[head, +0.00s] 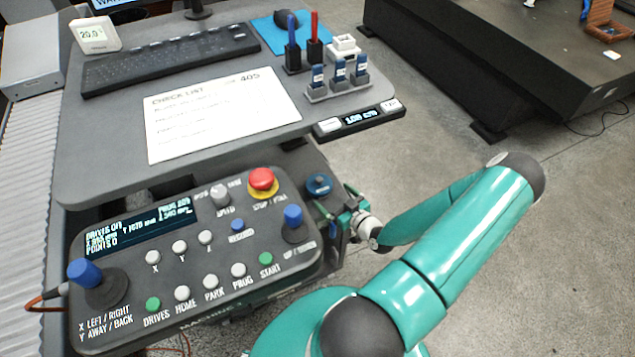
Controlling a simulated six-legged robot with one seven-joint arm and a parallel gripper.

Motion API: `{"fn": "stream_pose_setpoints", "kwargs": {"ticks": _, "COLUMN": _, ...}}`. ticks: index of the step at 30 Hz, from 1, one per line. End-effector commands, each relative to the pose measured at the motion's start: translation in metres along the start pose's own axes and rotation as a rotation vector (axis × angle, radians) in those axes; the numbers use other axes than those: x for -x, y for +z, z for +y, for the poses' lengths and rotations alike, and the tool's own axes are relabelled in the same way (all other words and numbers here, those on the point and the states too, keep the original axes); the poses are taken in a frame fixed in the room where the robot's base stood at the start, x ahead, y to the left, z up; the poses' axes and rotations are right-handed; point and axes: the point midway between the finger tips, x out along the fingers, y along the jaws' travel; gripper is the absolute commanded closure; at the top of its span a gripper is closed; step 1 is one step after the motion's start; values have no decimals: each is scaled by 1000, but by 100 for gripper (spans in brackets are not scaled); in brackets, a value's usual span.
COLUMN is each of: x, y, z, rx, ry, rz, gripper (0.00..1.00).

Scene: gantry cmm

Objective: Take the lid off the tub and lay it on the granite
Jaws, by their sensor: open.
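A small round blue piece (319,184) with a dark centre sits beside the control panel's right edge. It may be the tub's lid, but I cannot tell, and no tub is clearly visible. My gripper (340,218) is small and partly hidden, just below and right of that blue piece, by the panel's right side. It is open, and nothing shows between its fingers. The dark granite (500,45) is a large black block at the upper right, well away from my gripper.
The control panel (205,262) with joysticks and buttons fills the lower left. Behind it, a grey desk (330,112) carries a keyboard (170,58), a checklist sheet (220,112) and small holders. A brown fixture (602,22) stands on the granite. Open floor (420,110) lies between desk and granite.

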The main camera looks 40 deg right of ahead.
Motion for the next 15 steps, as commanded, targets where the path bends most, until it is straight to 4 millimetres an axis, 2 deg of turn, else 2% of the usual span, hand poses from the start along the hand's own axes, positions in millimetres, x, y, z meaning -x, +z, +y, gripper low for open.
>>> {"fn": "stream_pose_setpoints", "kwargs": {"ticks": 3, "x": -20, "y": 0, "z": 0, "rx": 0, "ry": 0, "rz": 1, "gripper": 0}}
{"fn": "stream_pose_setpoints", "kwargs": {"ticks": 11, "x": -44, "y": -1, "z": -2, "rx": -1, "ry": 1, "rz": 1, "gripper": 0}}
{"fn": "stream_pose_setpoints", "kwargs": {"ticks": 15, "x": -66, "y": -3, "z": -3, "rx": -2, "ry": 1, "rz": 2, "gripper": 0}}
